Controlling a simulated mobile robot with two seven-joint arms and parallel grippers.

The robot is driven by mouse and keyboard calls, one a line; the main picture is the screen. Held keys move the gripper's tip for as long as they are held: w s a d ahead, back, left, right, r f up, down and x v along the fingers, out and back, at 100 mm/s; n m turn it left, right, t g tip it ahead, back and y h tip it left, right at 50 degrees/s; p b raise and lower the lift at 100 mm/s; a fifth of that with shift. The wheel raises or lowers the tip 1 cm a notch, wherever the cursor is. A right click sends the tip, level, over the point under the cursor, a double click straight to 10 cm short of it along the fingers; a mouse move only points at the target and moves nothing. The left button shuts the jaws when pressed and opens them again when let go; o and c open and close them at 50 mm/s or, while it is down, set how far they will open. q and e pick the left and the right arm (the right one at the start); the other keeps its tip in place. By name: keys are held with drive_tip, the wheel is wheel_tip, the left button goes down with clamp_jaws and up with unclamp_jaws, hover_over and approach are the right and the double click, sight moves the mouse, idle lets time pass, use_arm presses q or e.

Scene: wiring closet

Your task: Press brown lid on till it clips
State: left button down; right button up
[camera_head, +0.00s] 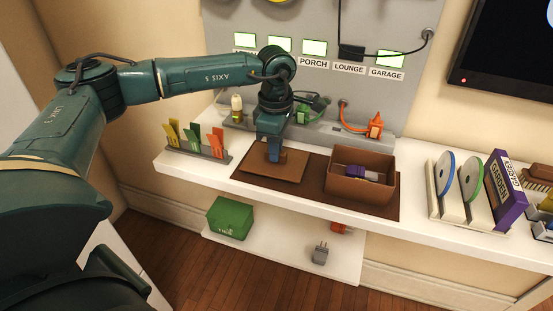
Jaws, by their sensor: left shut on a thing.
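The brown lid (258,169) lies flat on or just above the left part of a dark brown mat (318,200). My left gripper (273,155) reaches down over the lid, shut on it near its middle; the fingertips and the gripped part are small and hard to make out. The open brown box (346,190) stands on the right part of the mat, apart from the lid. A purple and pale object (362,173) lies inside the box. My right gripper does not show.
A rack with coloured cards (196,143) stands left of the mat. A disc rack (462,190) and purple box (506,188) stand to the right. An orange plug (375,126) and cables sit behind on a ledge. A green box (230,218) is on the lower shelf.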

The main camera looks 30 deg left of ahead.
use_arm(q)
drive_tip(key=shift+r, duration=0.35)
drive_tip(key=shift+r+p, duration=0.35)
drive_tip(key=shift+p, duration=0.15)
drive_tip(key=shift+r, duration=0.1)
drive_tip(key=shift+r+p, duration=2.45)
drive_tip(key=shift+r, duration=1)
